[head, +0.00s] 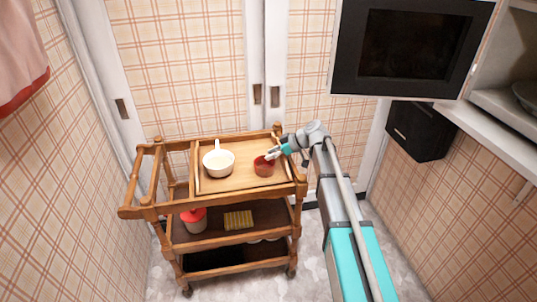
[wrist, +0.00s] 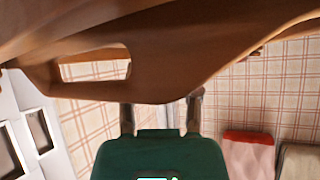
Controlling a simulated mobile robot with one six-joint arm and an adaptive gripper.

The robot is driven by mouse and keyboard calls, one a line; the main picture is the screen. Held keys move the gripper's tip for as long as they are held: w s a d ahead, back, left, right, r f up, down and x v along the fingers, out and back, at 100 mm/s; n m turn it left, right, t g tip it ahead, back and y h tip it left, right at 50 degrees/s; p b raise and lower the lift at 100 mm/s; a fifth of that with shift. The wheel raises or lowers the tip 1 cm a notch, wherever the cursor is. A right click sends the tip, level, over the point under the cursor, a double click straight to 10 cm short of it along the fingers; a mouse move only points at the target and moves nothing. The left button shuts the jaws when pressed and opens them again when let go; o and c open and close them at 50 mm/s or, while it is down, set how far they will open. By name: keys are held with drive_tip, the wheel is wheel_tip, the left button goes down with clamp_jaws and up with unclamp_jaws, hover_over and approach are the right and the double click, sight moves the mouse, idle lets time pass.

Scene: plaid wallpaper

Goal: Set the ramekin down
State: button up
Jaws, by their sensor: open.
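The red ramekin (head: 264,167) sits on the right part of the wooden tray top (head: 240,182) of the trolley in the head view. My gripper (head: 272,155) is at the ramekin's upper right edge, with its fingertips close to the rim. The jaws are open. Whether a finger still touches the ramekin I cannot tell. In the wrist view my gripper (wrist: 161,115) shows two fingers apart, reaching toward a large brown wooden surface (wrist: 150,45). The ramekin cannot be made out in that view.
A white pan with a handle (head: 218,162) stands left of the ramekin on the tray. The lower shelf holds a red-lidded jar (head: 194,220) and a yellow ridged item (head: 238,220). A black box (head: 421,130) hangs at right.

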drive_tip(key=p+v, duration=0.5)
drive_tip(key=v, duration=0.4)
drive_tip(key=shift+r, duration=0.2)
drive_tip(key=shift+d+r+p, duration=0.3)
drive_tip(key=shift+d+p, duration=0.1)
drive_tip(key=shift+d, duration=0.25)
drive_tip(key=shift+s, duration=0.1)
